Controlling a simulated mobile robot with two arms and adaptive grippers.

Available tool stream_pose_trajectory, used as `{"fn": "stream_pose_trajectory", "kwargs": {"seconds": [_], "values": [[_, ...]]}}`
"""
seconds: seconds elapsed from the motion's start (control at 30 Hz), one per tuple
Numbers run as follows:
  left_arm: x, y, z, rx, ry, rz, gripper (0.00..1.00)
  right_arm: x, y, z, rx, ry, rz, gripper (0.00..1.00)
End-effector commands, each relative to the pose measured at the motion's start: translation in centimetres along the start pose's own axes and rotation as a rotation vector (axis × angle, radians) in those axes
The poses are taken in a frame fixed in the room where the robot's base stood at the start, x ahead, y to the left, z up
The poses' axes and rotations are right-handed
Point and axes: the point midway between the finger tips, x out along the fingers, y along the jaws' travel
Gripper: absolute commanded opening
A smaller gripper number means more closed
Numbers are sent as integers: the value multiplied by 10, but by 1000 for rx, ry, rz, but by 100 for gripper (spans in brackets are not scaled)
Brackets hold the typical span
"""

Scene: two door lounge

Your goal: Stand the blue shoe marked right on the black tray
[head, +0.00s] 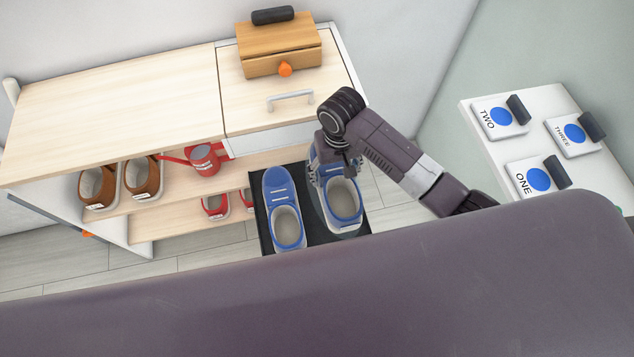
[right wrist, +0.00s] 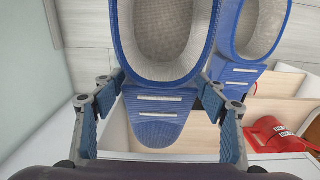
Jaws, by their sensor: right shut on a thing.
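The black tray (head: 264,229) lies on the floor in front of the shelf. One blue shoe (head: 284,208) stands on its left part, toe toward the shelf. My right gripper (head: 335,167) is shut on a second blue shoe (head: 345,203), gripping it across the toe part. In the right wrist view its fingers press both sides of this shoe (right wrist: 155,119). The held shoe is level, over the tray's right part and beside the first shoe, toes the same way. I cannot tell whether its sole touches the tray. No left or right mark is readable. My left gripper is out of view.
The wooden shelf (head: 120,90) behind holds brown shoes (head: 142,178), a red watering can (head: 203,159) and red shoes below. A wooden box (head: 279,50) sits on its top. A white table (head: 480,120) with numbered blue-button panels stands at the right.

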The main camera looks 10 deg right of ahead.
Motion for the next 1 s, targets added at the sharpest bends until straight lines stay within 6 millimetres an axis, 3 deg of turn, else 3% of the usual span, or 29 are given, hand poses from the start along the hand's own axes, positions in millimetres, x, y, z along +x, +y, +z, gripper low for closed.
{"fn": "stream_pose_trajectory", "kwargs": {"seconds": [0.2, 0.6, 1.0], "values": [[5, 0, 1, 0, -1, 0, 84, 42, 0, 1, 1, -4, 2, 32], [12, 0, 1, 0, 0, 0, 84, 90, 0, 1, 0, -2, 1, 32], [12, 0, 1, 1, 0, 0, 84, 96, 0, 0, 0, 0, 0, 32]]}}
